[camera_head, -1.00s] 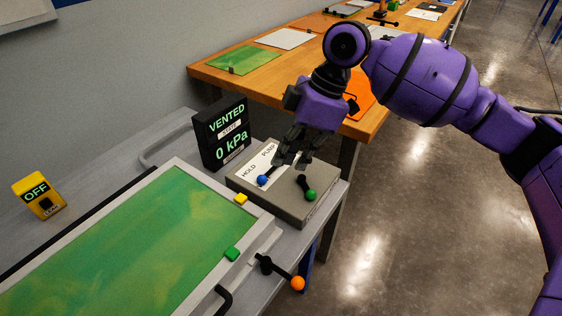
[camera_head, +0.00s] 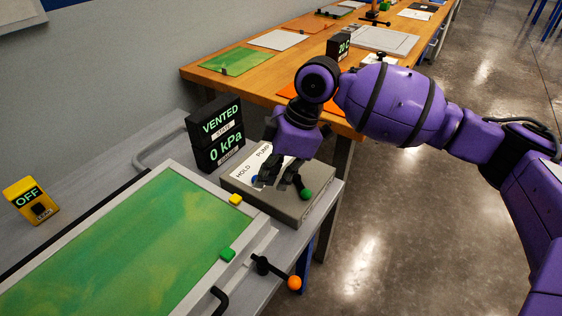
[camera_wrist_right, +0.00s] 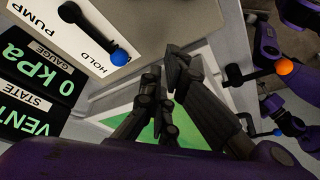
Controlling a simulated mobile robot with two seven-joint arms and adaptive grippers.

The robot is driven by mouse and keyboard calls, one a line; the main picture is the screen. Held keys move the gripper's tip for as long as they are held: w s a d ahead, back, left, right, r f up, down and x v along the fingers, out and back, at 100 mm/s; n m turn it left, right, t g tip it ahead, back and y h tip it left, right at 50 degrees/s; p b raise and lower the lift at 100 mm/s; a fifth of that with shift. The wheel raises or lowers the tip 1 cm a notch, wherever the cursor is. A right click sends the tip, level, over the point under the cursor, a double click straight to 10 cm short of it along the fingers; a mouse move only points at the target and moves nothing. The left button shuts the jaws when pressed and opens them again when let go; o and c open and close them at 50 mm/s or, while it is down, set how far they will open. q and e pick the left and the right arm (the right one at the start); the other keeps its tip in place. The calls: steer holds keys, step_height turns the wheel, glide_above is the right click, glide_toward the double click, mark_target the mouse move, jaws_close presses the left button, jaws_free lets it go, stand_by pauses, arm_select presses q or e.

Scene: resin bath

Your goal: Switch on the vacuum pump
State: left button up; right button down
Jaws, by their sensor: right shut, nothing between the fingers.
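The pump box (camera_head: 290,208) is a grey-beige box with a white HOLD/PUMP label (camera_head: 246,167). It bears a black lever with a blue knob and another with a green knob (camera_head: 306,194). The blue knob (camera_wrist_right: 119,57) shows clearly beside the label in the right wrist view; in the head view my gripper mostly covers it. My right gripper (camera_head: 268,180) is shut and empty, over the blue-knob lever in the head view. In the wrist view its fingertips (camera_wrist_right: 164,66) appear apart from the blue knob. The display (camera_head: 218,135) reads VENTED and 0 kPa. My left gripper is not in view.
A green-surfaced tray (camera_head: 120,255) with a pale frame lies in front left of the box. A black lever with an orange knob (camera_head: 294,283) sticks out at its right. A yellow LEAK box (camera_head: 31,200) reads OFF. A wooden table (camera_head: 250,78) stands behind.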

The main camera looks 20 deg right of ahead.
mark_target(302, 189)
steer(key=shift+x, duration=1)
steer(key=d, duration=0.3)
steer(key=shift+s, duration=0.2)
steer(key=shift+s+d+f, duration=0.1)
steer(key=shift+d+f, duration=0.05)
steer(key=shift+d, duration=0.4)
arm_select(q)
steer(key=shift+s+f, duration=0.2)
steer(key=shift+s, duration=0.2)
arm_select(e)
steer(key=shift+s+a+p, duration=0.1)
steer(key=shift+p, duration=0.25)
steer(key=shift+d+n, duration=0.3)
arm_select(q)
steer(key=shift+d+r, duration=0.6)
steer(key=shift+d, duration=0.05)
arm_select(e)
steer(key=shift+a, duration=0.1)
